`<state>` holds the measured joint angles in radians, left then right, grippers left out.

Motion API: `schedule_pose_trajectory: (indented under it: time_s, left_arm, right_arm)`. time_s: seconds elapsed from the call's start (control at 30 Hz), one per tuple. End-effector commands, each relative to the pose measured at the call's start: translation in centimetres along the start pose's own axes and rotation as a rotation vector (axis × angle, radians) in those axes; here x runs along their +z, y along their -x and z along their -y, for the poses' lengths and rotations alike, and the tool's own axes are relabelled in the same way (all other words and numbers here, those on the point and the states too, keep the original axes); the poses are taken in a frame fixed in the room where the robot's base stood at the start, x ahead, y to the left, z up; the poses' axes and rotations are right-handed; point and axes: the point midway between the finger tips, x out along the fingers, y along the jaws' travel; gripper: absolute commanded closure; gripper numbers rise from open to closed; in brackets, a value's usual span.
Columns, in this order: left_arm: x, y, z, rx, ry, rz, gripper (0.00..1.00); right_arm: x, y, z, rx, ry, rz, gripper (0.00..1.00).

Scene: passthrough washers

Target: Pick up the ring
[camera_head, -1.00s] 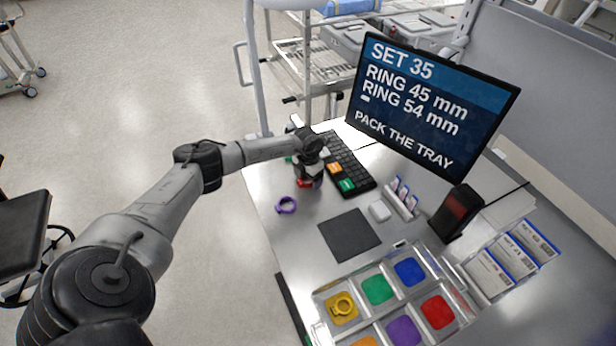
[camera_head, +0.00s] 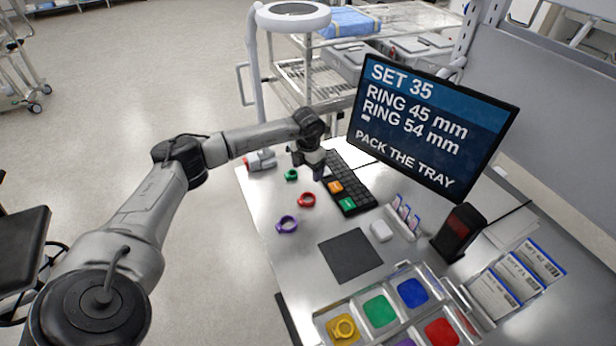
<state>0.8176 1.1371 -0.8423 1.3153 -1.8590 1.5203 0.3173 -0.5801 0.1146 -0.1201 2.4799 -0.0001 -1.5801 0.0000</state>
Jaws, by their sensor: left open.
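Several rings lie on the metal table. A purple ring (camera_head: 287,225) is nearest, a red ring (camera_head: 306,200) lies behind it, and a green ring (camera_head: 291,175) is farther back. A yellow ring (camera_head: 343,327) sits in the yellow compartment of the tray (camera_head: 365,297). The screen (camera_head: 431,123) reads SET 35, RING 45 mm, RING 54 mm, PACK THE TRAY. My left gripper (camera_head: 318,175) is open above the table, beside the keyboard and behind the red ring, apart from the rings. My right gripper is not in view.
A black keyboard (camera_head: 352,180) with orange and green cards on it lies right of the rings. A dark square mat (camera_head: 351,255) lies in front. A dark stand (camera_head: 458,232), a small card rack (camera_head: 404,216) and boxes (camera_head: 515,280) occupy the right side.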

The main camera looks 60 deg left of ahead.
Motion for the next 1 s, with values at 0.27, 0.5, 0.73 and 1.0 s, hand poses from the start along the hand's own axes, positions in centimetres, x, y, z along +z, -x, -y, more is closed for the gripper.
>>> schedule_pose_trajectory:
  time_s: [0.27,0.5,0.73,1.0]
  left_arm:
    - [0.0,0.9,0.0,0.0,0.0,0.001,0.15]
    - [0.0,0.9,0.0,0.0,0.0,0.0,0.15]
    - [-0.6,0.6,-0.1,0.005,0.0,-0.019,0.15]
    - [-5.4,-3.5,1.7,-0.02,-0.021,-0.171,0.15]
  right_arm:
    - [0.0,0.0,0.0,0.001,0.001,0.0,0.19]
    - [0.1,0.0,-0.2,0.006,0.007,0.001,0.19]
    - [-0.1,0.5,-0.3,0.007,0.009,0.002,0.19]
    - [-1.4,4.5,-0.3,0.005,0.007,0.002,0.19]
